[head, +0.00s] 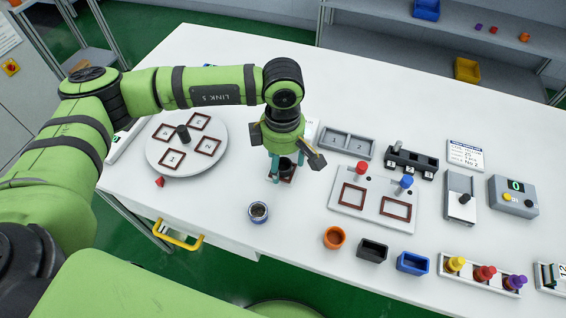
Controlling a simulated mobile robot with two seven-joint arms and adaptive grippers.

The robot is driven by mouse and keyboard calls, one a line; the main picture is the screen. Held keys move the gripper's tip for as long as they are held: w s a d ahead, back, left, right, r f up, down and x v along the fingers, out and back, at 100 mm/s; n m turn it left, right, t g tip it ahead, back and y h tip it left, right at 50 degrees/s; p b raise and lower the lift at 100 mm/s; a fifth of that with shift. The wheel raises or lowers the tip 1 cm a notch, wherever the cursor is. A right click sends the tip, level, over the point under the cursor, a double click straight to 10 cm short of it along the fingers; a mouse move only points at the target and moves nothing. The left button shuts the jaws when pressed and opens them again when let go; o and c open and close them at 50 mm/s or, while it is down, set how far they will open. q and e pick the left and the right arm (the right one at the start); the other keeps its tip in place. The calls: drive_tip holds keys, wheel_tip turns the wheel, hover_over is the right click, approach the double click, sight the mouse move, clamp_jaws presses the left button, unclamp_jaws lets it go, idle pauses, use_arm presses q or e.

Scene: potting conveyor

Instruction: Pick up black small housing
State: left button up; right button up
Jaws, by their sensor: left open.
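A small dark round housing (286,167) stands by a brown square frame (287,179) near the middle of the table, and appears to be the black small housing. My left gripper (285,170) points down over it, with its teal fingers on either side of it. The fingers are open; whether they touch the housing cannot be told. The gripper body and fingers hide part of the housing. A black rectangular box (373,250) stands apart at the front, between an orange round cup (334,238) and a blue box (412,263). My right gripper is out of view.
A round turntable (181,143) with several brown frames is at left. A white plate (376,201) with two frames, a grey tray (346,141) and a black rack (411,162) lie to the right.

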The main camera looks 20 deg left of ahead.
use_arm(q)
drive_tip(key=shift+f, duration=0.1)
drive_tip(key=shift+c, duration=0.4)
drive_tip(key=c, duration=0.9)
